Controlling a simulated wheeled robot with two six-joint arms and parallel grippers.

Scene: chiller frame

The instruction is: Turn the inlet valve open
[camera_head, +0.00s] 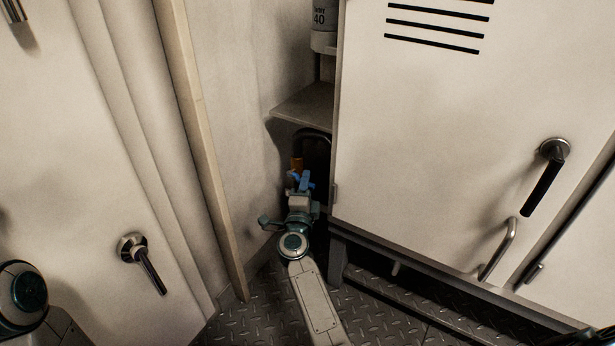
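The inlet valve shows as a small blue handle (301,180) in the dark gap between the wall and the cabinet. An orange-brown part (296,163) sits just behind it, and a dark curved pipe (314,135) is above. My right gripper (300,193) reaches into this gap from below, with its front end right at the blue handle. I see it from behind, so its fingertips are hidden, and I cannot tell whether they grip the handle. My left gripper is out of view; only part of my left arm shows at the lower left.
A white cabinet (430,130) with vents and a black-gripped handle (543,180) stands close on the right. A door with a lever handle (143,262) is left. The floor is metal tread plate (250,318).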

